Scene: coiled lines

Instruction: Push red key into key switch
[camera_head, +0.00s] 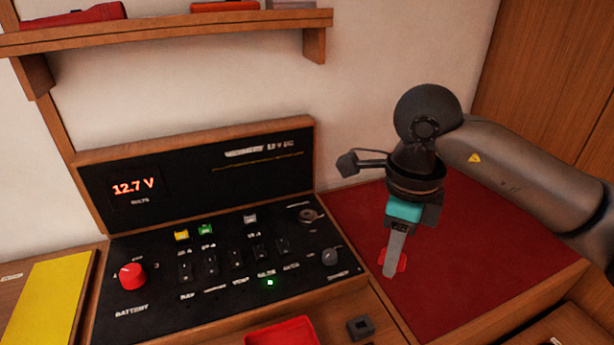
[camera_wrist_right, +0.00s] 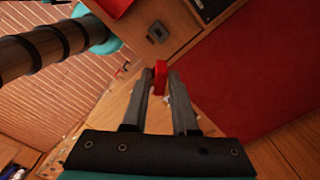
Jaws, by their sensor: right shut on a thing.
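My right gripper (camera_head: 393,270) points down above the red mat, right of the control panel (camera_head: 150,238). It is shut on the red key (camera_head: 402,262). In the wrist view the red key (camera_wrist_right: 160,77) sits between the fingertips of the right gripper (camera_wrist_right: 163,84). The fingers hide part of the key in the head view. A round metal fitting (camera_head: 309,215) at the panel's upper right looks like the key switch; its slot is too small to make out. The key is apart from it. My left gripper is not in view.
The panel carries a red battery knob (camera_head: 132,276), a grey knob (camera_head: 330,257) and several rocker switches. The red mat (camera_head: 460,270) is clear. A red tray (camera_head: 283,333) and a dark square block (camera_head: 360,327) are in front. A wooden shelf (camera_head: 170,34) hangs above.

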